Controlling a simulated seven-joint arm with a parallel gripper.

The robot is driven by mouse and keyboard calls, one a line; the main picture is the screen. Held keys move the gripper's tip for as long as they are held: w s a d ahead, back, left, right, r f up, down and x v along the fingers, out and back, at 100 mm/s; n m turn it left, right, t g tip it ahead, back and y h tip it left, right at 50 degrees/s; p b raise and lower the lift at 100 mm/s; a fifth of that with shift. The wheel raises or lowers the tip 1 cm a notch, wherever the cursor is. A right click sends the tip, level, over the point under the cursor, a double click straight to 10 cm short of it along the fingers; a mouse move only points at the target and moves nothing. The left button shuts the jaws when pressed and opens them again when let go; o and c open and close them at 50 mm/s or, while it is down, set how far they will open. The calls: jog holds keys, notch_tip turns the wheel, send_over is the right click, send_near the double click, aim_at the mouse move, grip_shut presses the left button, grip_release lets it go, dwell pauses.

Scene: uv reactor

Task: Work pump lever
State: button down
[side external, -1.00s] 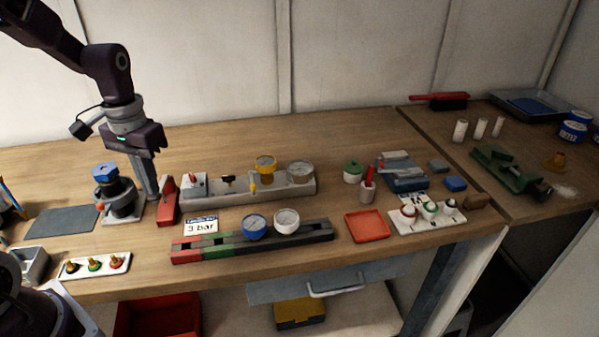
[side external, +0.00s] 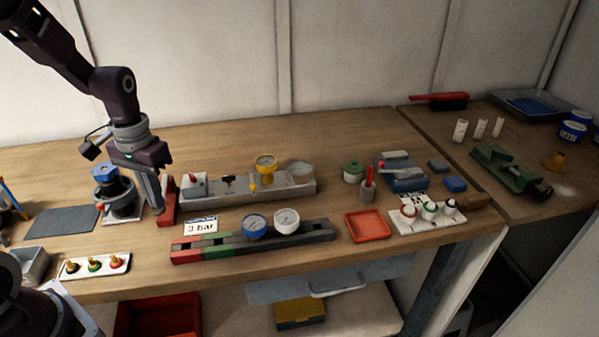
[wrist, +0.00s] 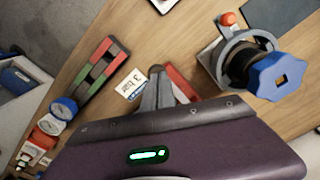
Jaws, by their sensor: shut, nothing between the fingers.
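My gripper (side external: 158,211) is shut and empty, pointing down close in front of and left of a red upright part (side external: 170,205) at the left end of the grey gauge block (side external: 225,190). This red part may be the pump lever; I cannot tell for sure. In the wrist view my fingertips (wrist: 156,72) are together, with the red part (wrist: 182,85) just beside them. Whether they touch is unclear. The "3 bar" card (side external: 200,225) lies to the right of the fingers.
A dark fixture with a blue knob (side external: 104,172) and an orange-tipped handle stands close left of my gripper. A dark rail with red and green sections (side external: 205,247) and two gauges lies in front. A plate with coloured plugs (side external: 95,266) lies front left.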

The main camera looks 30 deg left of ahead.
jog(key=shift+r, duration=2.35)
dwell(1.0)
dwell(0.6)
dwell(1.9)
dwell(0.5)
notch_tip(320, 180, up, 6)
dwell(0.4)
